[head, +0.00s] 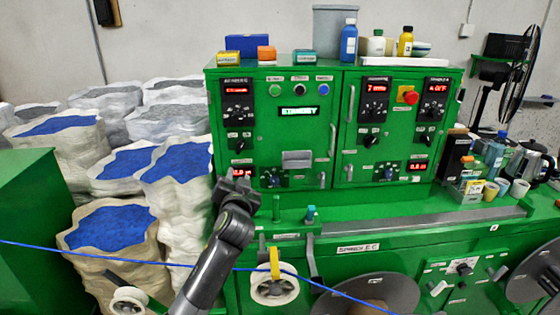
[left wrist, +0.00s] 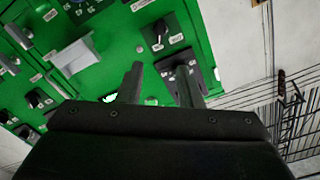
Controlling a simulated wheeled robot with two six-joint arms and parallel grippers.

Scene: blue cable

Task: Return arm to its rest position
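My left arm (head: 213,262) comes up from the bottom of the head view, in front of the green control cabinet (head: 336,120). Its dark gripper (head: 241,176) is raised at the cabinet's lower left. In the left wrist view the two fingers (left wrist: 160,78) stand apart with nothing between them, and cabinet knobs and labels show beyond them. The blue cable (head: 100,254) runs across the lower head view, past my left arm and the white pulley (head: 274,287), well below the gripper. My right arm and gripper are not in view.
Sacks of blue pellets (head: 108,228) stand at the left beside a green block (head: 30,215). A green bench (head: 400,244) with dark reels (head: 368,293) lies below the cabinet. Cups (head: 519,188) and bottles (head: 494,155) crowd its right end. Bottles and boxes stand on the cabinet top.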

